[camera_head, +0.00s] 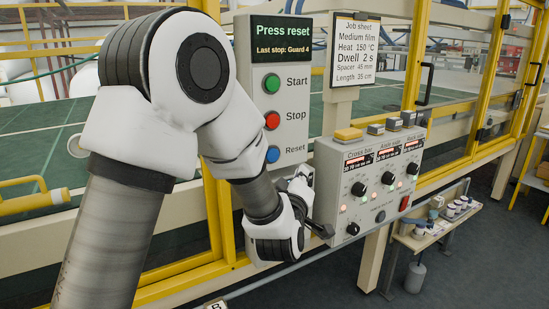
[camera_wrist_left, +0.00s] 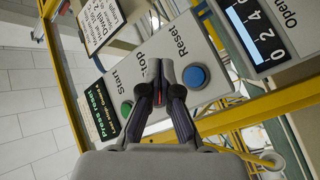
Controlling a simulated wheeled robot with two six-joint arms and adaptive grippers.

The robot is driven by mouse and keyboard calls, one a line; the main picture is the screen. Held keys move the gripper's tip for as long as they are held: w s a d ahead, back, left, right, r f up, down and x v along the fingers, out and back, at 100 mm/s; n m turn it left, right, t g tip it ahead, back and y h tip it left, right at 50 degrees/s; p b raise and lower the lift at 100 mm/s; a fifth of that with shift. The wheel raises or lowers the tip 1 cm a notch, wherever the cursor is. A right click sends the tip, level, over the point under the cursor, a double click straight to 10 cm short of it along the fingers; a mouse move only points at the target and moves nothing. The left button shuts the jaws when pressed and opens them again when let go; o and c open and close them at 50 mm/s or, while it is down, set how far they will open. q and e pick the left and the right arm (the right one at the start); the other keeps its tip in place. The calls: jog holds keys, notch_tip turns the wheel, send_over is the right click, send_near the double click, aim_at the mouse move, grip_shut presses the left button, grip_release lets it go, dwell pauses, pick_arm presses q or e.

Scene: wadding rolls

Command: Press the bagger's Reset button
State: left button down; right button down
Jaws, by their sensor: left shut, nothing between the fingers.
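The bagger's control panel (camera_head: 256,60) carries a green Start button (camera_head: 272,83), a red Stop button (camera_head: 272,120) and a blue Reset button (camera_head: 272,154), top to bottom. Its screen reads "Press reset" and "Last stop: Guard 4". My left gripper (camera_head: 322,229) is below and right of the Reset button in the head view. In the left wrist view its fingers (camera_wrist_left: 160,70) are shut and empty, appearing over the Stop button, which they largely hide. The Reset button (camera_wrist_left: 196,77) shows clear to their right and the Start button (camera_wrist_left: 126,108) to their left. Contact cannot be told. My right gripper is out of view.
A grey control box (camera_head: 365,190) with knobs and red displays stands right of the panel, close to my left gripper. A job sheet (camera_head: 355,50) hangs above it. Yellow guard frames (camera_head: 409,60) surround the green bed. A gauge marked "Open" (camera_wrist_left: 262,35) shows in the wrist view.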

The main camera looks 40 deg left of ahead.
aim_at(279, 154)
pick_arm(q)
jog(key=shift+w+a+p, duration=0.25)
jog(key=shift+w+a, duration=0.3)
jog(key=shift+a, duration=0.8)
jog(key=shift+w+a+p, duration=0.3)
jog(key=shift+w+a, duration=0.3)
jog(key=shift+a, duration=0.8)
jog(key=shift+w+a+p, duration=0.25)
jog(key=shift+w+a, duration=0.3)
jog(key=shift+a, duration=0.8)
jog(key=shift+w+a, duration=0.15)
jog(key=shift+a, duration=0.25)
jog(key=shift+w+a, duration=0.2)
jog(key=shift+a, duration=0.2)
jog(key=shift+s+d, duration=0.4)
jog(key=shift+d, duration=0.4)
jog(key=shift+f+b, duration=0.1)
jog(key=shift+b, duration=0.2)
